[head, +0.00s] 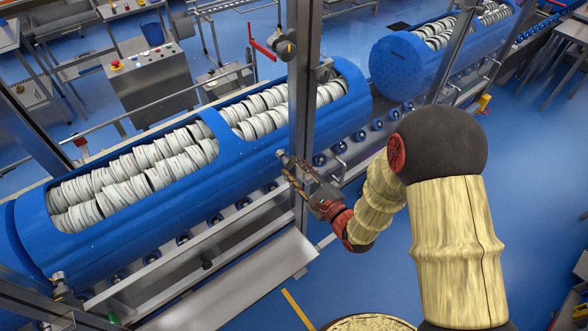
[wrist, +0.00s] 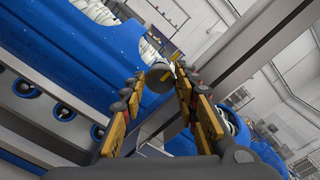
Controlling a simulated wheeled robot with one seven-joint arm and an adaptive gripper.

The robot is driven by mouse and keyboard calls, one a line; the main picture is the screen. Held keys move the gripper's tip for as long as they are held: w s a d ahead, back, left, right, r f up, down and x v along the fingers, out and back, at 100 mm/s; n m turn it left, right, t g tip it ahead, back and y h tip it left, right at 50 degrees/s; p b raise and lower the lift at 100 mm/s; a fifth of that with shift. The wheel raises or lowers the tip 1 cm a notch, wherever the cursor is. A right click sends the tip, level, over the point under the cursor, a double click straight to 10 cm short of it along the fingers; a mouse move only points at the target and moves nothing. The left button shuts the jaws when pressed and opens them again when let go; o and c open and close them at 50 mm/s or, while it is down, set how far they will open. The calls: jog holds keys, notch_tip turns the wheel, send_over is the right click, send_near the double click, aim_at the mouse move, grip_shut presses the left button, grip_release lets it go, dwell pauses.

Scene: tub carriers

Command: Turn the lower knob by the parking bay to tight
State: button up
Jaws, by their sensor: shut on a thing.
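The lower knob (wrist: 158,76) is a grey, round-ended piece between my fingertips in the wrist view. In the head view it is a small grey piece (head: 282,156) by the upright metal post, mostly hidden by the fingers. My gripper (head: 291,172) reaches in from the right at the post, and its jaws are closed on the knob; in the wrist view the fingers (wrist: 160,80) stand on either side of it. The knob's turn position cannot be read.
A blue tub carrier (head: 110,235) filled with white round pieces lies right behind the post. A second blue carrier (head: 398,68) stands at the back right. Another dark round knob (head: 284,46) sits higher on the post. A sloping metal sheet (head: 235,290) lies below; blue floor is open at right.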

jog(key=shift+f, duration=0.1)
jog(key=o, duration=1.1)
jog(key=shift+o, duration=0.3)
jog(key=v, duration=1.2)
